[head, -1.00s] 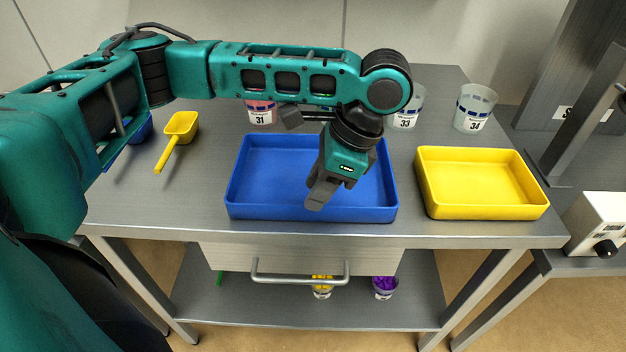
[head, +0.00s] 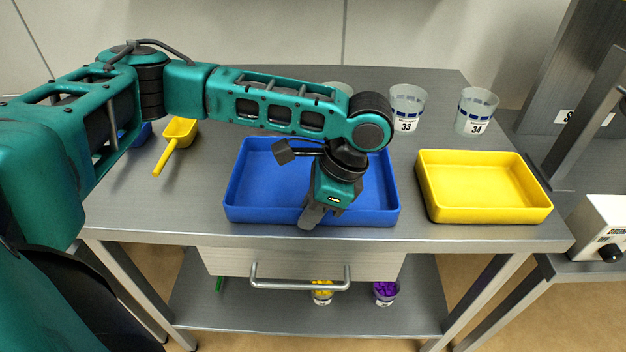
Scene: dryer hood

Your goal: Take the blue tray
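The blue tray (head: 252,172) stands on the grey metal table, left of the yellow tray, and looks empty where it shows. My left arm reaches across from the left, over the tray. My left gripper (head: 309,218) points down at the tray's front wall, near the middle of its front edge. Its fingers overlap the front rim in the picture. I cannot tell whether they touch it or how far apart they are. The arm and wrist hide part of the tray's back and middle. My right gripper does not show.
The yellow tray (head: 482,208) stands to the right. Cups 33 (head: 407,104) and 34 (head: 475,108) stand behind. A yellow scoop (head: 180,133) lies at the left. A drawer handle (head: 299,284) juts out below the tabletop. A lower shelf holds cups with yellow and purple contents.

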